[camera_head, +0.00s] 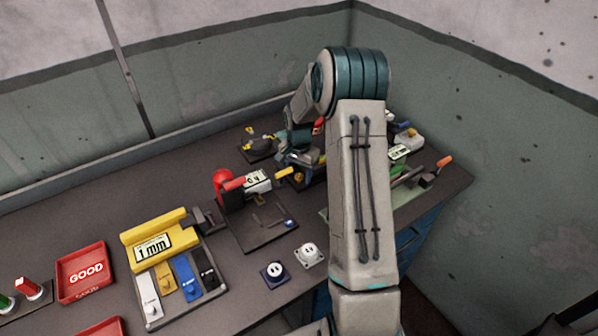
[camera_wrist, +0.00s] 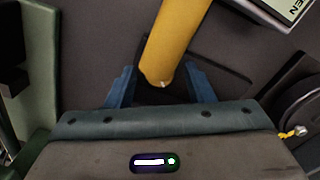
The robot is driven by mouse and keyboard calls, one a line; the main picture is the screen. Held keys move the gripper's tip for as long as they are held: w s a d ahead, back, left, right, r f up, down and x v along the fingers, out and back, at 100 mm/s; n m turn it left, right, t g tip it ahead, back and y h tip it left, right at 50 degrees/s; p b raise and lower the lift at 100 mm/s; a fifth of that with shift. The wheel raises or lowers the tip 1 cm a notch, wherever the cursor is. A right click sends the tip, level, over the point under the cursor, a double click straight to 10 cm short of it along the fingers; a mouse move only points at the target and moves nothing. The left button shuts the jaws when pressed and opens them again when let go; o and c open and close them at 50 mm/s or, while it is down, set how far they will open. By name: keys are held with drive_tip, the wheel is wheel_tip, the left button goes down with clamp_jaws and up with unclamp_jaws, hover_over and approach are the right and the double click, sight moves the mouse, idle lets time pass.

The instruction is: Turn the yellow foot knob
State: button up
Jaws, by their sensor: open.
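A thick yellow cylinder (camera_wrist: 173,42), which looks like the yellow foot knob, comes down from the top of the wrist view. Its rounded end lies between the two blue fingers of my gripper (camera_wrist: 160,82). The fingers are apart, with gaps visible on both sides of the cylinder. In the head view my gripper (camera_head: 300,158) is over the back middle of the bench, partly hidden by my arm. A short yellow cylinder (camera_head: 284,174) shows just left of it there; I cannot tell whether it is the same one.
A black wheel-like part (camera_wrist: 300,108) is at the wrist view's right.

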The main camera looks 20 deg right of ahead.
drive_tip(key=c, duration=1)
drive_tip(key=shift+b, duration=0.35)
drive_tip(key=m+b, duration=0.2)
drive_tip(key=m, duration=0.1)
drive_tip(key=shift+f, duration=0.1)
drive_tip(key=shift+m+b, duration=0.95)
drive_tip(key=shift+m, duration=1.35)
drive_tip(key=shift+r, duration=0.2)
drive_tip(key=o, duration=1)
